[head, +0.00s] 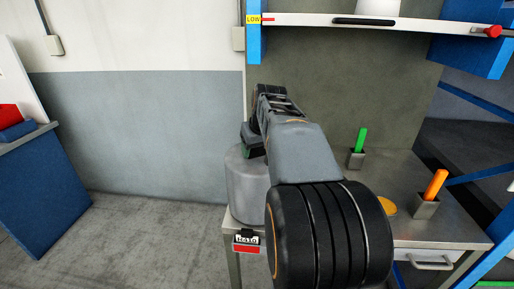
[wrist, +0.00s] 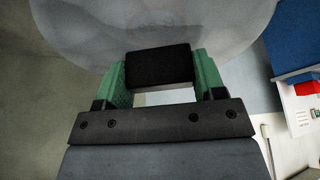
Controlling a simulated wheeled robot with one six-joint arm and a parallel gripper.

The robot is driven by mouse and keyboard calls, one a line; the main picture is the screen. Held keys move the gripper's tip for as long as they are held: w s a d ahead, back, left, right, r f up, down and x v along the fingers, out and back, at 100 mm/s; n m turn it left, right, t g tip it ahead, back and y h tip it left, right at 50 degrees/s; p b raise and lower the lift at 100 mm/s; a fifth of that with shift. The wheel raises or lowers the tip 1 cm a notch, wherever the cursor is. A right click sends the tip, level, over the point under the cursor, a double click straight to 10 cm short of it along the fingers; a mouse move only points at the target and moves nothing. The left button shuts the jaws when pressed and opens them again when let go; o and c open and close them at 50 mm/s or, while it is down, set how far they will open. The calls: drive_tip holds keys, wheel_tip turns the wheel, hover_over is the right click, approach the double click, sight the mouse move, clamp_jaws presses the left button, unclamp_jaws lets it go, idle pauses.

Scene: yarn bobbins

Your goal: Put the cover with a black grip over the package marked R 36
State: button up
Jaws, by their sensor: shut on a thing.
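The cover (head: 245,190) is a greyish, cloudy, see-through dome shape at the left end of the metal table. Its wide rounded top (wrist: 75,25) fills the upper part of the wrist view. My gripper (wrist: 158,75) has green fingers on both sides of the cover's black grip (wrist: 158,67) and is shut on it. In the head view my gripper (head: 252,142) is at the cover's top, partly hidden by my arm. The cover's lower edge is at or just above the tabletop; I cannot tell if it touches. No package marked R 36 can be made out.
A small sign (head: 246,240) with a red strip hangs on the table's front edge; its text is hard to read. Green (head: 360,140) and orange (head: 435,184) handles stand in grey holders to the right, near a yellow disc (head: 387,206). A shelf (head: 300,20) runs above.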

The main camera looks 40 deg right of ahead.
drive_tip(key=shift+f+b, duration=0.3)
drive_tip(key=shift+f, duration=0.05)
drive_tip(key=o, duration=1.3)
drive_tip(key=shift+r, duration=0.1)
drive_tip(key=p+v, duration=0.1)
drive_tip(key=v, duration=1.2)
drive_tip(key=shift+s+r, duration=0.15)
drive_tip(key=shift+r, duration=0.2)
